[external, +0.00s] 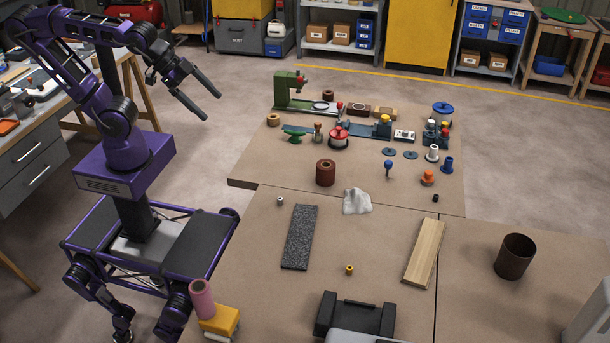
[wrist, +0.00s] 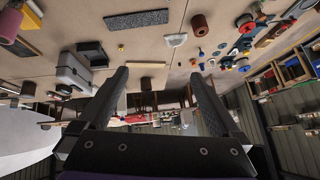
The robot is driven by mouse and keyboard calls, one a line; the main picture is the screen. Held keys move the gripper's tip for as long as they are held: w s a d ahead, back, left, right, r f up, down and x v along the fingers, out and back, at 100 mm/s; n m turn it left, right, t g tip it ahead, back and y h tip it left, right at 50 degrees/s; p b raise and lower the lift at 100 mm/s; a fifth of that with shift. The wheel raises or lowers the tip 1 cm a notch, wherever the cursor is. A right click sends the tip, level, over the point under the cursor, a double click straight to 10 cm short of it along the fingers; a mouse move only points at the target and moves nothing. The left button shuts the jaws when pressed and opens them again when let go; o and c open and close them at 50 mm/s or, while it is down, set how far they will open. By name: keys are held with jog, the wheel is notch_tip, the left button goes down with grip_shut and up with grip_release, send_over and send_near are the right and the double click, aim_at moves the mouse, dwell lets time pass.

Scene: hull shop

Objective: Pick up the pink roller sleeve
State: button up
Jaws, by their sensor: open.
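The pink roller sleeve (external: 202,299) stands at the near left edge of the table, beside a yellow block, close to my base. In the wrist view the pink sleeve (wrist: 9,26) shows at the top left edge, partly cut off. My gripper (external: 213,106) is raised high at the upper left, over the floor left of the far table, well away from the sleeve. Its two fingers are spread and empty. They also show in the wrist view (wrist: 160,95) with nothing between them.
A yellow block (external: 220,320) sits right next to the sleeve. A dark grey slab (external: 299,237), a white cloth (external: 357,201), a wooden plank (external: 424,254), a black case (external: 354,316) and a brown pot (external: 514,257) lie on the near tables. Tools crowd the far table.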

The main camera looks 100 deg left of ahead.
jog(key=s+f, duration=0.1)
jog(key=s, duration=0.1)
jog(key=s+f+g+h, duration=0.1)
jog(key=s, duration=0.2)
jog(key=s+a+f+g, duration=0.1)
jog(key=s, duration=0.1)
jog(key=shift+s+a+f+n+h, duration=0.1)
jog(key=shift+s+f+n+h, duration=0.1)
jog(key=shift+s+n+h, duration=0.15)
jog(key=shift+c, duration=0.6)
